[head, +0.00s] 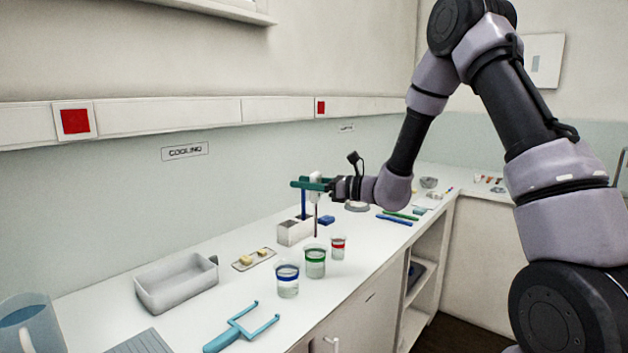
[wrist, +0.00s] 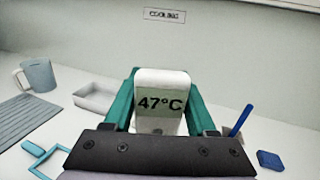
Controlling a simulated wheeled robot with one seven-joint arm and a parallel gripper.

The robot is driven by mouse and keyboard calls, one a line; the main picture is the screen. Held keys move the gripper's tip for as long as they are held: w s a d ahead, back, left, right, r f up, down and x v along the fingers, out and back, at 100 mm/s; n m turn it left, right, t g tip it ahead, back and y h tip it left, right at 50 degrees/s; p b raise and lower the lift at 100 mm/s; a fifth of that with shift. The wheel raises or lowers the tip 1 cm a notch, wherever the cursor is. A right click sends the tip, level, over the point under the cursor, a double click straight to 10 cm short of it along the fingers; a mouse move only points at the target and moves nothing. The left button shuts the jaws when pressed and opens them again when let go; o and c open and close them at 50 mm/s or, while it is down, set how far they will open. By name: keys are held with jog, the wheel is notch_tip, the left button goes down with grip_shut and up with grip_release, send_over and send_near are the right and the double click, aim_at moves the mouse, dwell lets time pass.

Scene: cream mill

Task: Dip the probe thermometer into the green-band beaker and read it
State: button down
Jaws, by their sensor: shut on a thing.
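My gripper (head: 308,184) is shut on the white probe thermometer (head: 316,203), whose thin dark probe points straight down. In the wrist view the thermometer's white head (wrist: 162,84) sits between the green fingers, and its display reads 47°C. The green-band beaker (head: 315,264) stands on the counter with liquid in it. In the head view the probe's lower end shows just above the beaker's rim, apart from it; how far behind it is, I cannot tell. The blue-band beaker (head: 287,282) stands to its left and the red-band beaker (head: 338,248) to its right, farther back.
A pale block (head: 289,233) holds an upright blue stick (head: 303,204) close behind the probe. A grey tray (head: 178,287), a small plate (head: 243,265), a blue forked tool (head: 238,335) and a jug (head: 30,328) lie left.

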jog(key=shift+f, duration=5.3)
notch_tip(320, 180, up, 11)
dwell(1.7)
